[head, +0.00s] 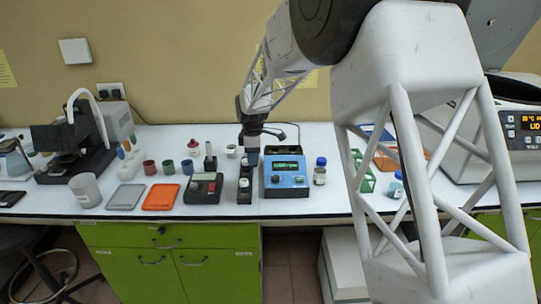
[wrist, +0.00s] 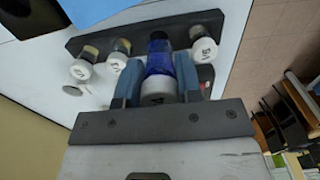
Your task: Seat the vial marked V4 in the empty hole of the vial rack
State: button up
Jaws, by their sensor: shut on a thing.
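My gripper (wrist: 158,82) is shut on a vial (wrist: 158,65) with a blue body and a white cap; the mark on its cap looks like V4. In the head view my gripper (head: 251,152) is over the back part of the dark vial rack (head: 245,198). The rack also shows in the wrist view (wrist: 136,34). It bears white-capped vials on both sides of the held one, including one marked V5 (wrist: 205,50). The held vial and my fingers hide the rack spot behind them, so the empty hole and the gap to it cannot be seen.
A blue device with a green display (head: 286,175) stands close right of the rack. A dark device with a red button (head: 203,188) stands close left. A blue-capped bottle (head: 320,171) is further right. An orange tray (head: 161,197) and a grey tray (head: 125,197) lie left.

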jog(key=shift+w+a+f, duration=0.2)
jog(key=shift+a, duration=0.65)
jog(key=shift+w+a+f, duration=0.15)
jog(key=shift+w+a, duration=0.05)
jog(key=shift+a, duration=0.65)
jog(key=shift+f, duration=0.2)
jog(key=shift+f, duration=2.5)
jog(key=shift+f, duration=1.25)
jog(key=o, duration=1)
jog(key=shift+o, duration=0.5)
jog(key=shift+o, duration=1.1)
